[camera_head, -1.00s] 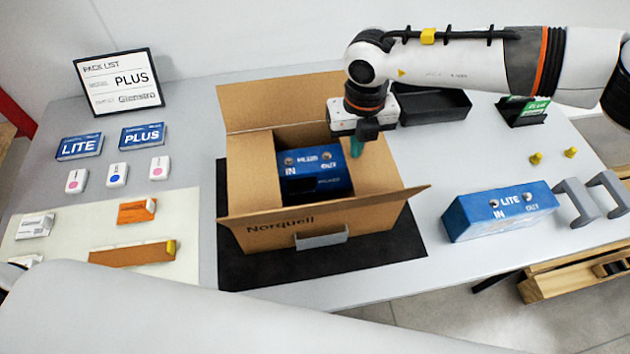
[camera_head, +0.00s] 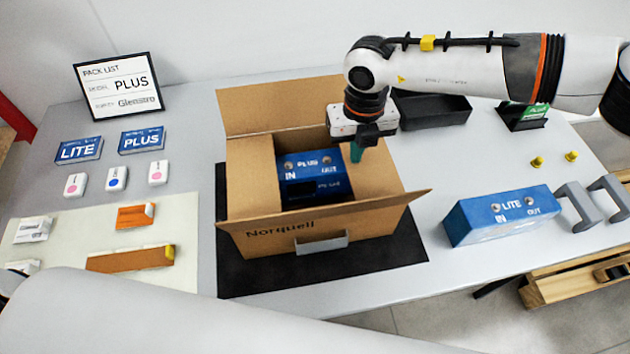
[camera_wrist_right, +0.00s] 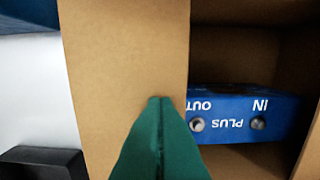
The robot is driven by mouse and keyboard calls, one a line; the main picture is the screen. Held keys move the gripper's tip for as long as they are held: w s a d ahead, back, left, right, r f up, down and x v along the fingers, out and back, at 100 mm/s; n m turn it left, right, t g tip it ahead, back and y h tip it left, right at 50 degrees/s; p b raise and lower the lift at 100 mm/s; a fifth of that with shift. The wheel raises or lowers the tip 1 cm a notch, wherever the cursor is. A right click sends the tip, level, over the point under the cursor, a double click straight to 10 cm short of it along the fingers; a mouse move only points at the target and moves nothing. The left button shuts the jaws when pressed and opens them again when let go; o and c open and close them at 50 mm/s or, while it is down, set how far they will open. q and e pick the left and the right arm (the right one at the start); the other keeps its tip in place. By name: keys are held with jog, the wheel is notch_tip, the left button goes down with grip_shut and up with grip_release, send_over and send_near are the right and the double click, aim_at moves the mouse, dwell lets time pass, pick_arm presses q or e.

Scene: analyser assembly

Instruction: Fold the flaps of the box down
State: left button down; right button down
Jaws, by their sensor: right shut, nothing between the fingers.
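The open cardboard box (camera_head: 375,219) stands on the black mat (camera_head: 240,277), with the blue PLUS unit (camera_head: 313,175) inside. The back flap (camera_head: 280,105) stands up, and the front flap (camera_head: 280,216) sticks outward. The left flap (camera_head: 252,175) and right flap (camera_head: 376,180) seem to lean inward along the sides. My right gripper (camera_head: 356,153) is shut and empty over the box's right side. In the right wrist view its green fingertips (camera_wrist_right: 160,100) are in front of the right flap (camera_wrist_right: 122,70); I cannot tell if they touch. My left gripper is out of view.
A blue LITE unit (camera_head: 500,218) and grey handles (camera_head: 592,203) are to the right. A black tray (camera_head: 432,112) is behind my right gripper. Label cards, small parts and the pack list sign (camera_head: 118,85) are on the left. My left arm link crosses the bottom foreground.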

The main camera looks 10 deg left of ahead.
dwell(0.3)
notch_tip(320, 180, up, 8)
jog(key=p, duration=0.2)
jog(key=shift+f+p, duration=0.25)
jog(key=shift+p, duration=0.05)
